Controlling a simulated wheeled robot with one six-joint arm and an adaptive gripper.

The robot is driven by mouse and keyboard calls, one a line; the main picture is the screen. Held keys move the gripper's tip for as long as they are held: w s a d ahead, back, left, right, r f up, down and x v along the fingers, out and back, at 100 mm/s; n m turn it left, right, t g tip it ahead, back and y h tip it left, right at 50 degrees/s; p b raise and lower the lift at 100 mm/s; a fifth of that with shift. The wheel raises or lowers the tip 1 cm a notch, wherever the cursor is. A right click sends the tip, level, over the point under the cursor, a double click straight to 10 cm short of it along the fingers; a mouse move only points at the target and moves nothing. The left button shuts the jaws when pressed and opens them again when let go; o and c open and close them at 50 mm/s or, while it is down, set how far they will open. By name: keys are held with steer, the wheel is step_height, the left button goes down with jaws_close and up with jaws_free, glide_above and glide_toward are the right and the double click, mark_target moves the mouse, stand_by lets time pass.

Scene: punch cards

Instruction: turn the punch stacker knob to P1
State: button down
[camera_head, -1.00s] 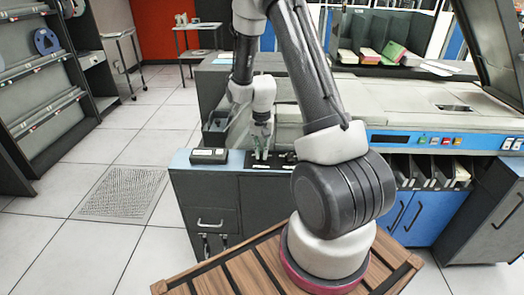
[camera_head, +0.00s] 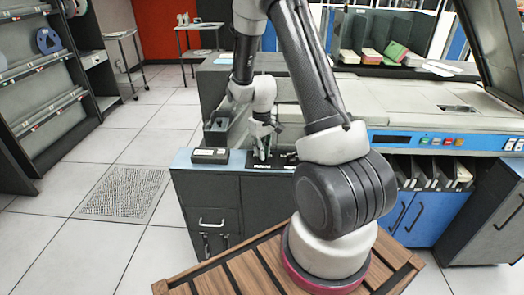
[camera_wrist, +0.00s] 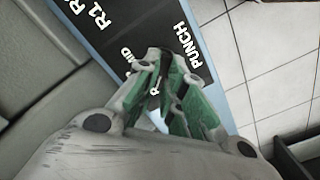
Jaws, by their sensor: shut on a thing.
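The black control panel (camera_head: 284,158) lies on the blue-edged top of the grey cabinet (camera_head: 190,185). In the wrist view the panel (camera_wrist: 108,22) shows white lettering, including "PUNCH", "R1" and part of "MID". My gripper (camera_head: 262,156) points down at this panel. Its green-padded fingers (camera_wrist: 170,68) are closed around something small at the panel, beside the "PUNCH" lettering. The punch stacker knob is hidden between the fingers, so its pointer cannot be read. No "P1" label is visible.
A small dark box (camera_head: 210,155) sits on the cabinet top left of the gripper. The long card machine (camera_head: 420,105) extends to the right. Open tiled floor (camera_head: 120,225) lies left.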

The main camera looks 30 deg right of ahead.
steer(key=shift+n, duration=0.3)
steer(key=c, duration=1.5)
jaws_free()
step_height(320, 180, up, 12)
steer(key=shift+r, duration=0.1)
